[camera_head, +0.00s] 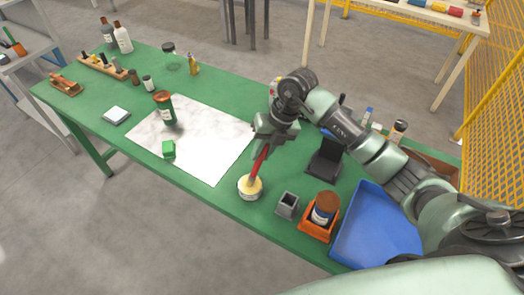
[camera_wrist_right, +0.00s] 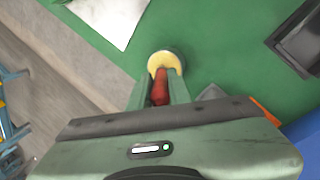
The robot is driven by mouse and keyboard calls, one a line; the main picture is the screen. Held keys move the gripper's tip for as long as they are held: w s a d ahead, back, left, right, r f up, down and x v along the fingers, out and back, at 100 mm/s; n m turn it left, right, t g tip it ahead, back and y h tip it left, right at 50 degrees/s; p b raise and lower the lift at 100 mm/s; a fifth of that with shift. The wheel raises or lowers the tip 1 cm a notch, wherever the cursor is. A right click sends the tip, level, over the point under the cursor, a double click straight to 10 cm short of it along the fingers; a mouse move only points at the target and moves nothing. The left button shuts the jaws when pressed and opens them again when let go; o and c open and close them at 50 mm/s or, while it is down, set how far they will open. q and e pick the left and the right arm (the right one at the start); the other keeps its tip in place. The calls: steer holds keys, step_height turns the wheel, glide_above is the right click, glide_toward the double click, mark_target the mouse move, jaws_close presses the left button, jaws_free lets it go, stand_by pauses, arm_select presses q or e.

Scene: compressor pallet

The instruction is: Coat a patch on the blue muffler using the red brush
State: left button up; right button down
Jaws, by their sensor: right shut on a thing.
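My right gripper (camera_head: 268,140) is shut on the red brush (camera_head: 259,161) and holds it tilted, pointing down. The brush's lower end is at the round pot with pale yellow contents (camera_head: 248,194); its bristles are hidden. In the right wrist view the red brush (camera_wrist_right: 160,88) shows between the fingers, with the pot (camera_wrist_right: 165,58) just beyond. My left gripper is not in view.
A grey square cup (camera_head: 287,204) stands between pot and orange holder. A blue tray (camera_head: 375,235) lies to the right, a black stand (camera_head: 325,160) behind. Bottles stand at the far left.

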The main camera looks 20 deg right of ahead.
steer(key=shift+f, duration=0.1)
stand_by(0.4)
steer(key=shift+r+p, duration=2.5)
steer(key=shift+r, duration=1.1)
